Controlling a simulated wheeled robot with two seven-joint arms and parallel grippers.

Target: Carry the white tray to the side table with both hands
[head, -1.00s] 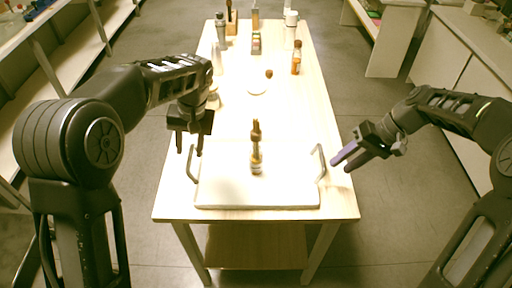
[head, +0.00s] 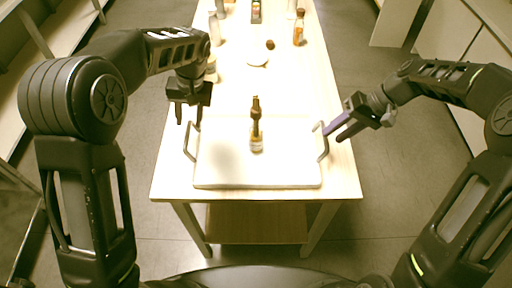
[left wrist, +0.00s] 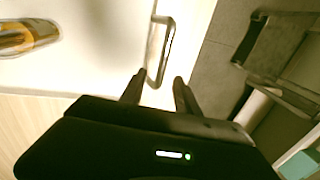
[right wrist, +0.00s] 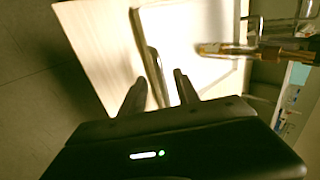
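The white tray (head: 225,172) lies flat on the near end of the wooden table, with a grey handle on each side. A small brown bottle (head: 256,135) with a dark top stands upright on it. My left gripper (head: 188,122) is open above and beside the left handle (head: 191,142); in the left wrist view that handle (left wrist: 166,50) lies just beyond the fingertips. My right gripper (head: 332,132) is open close to the right handle (head: 321,142); in the right wrist view the handle (right wrist: 156,75) lies beyond and between its fingers. I see no firm hold on either handle.
Shelving stands at the left and a white cabinet (head: 400,20) at the back right. Grey floor is clear on both sides.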

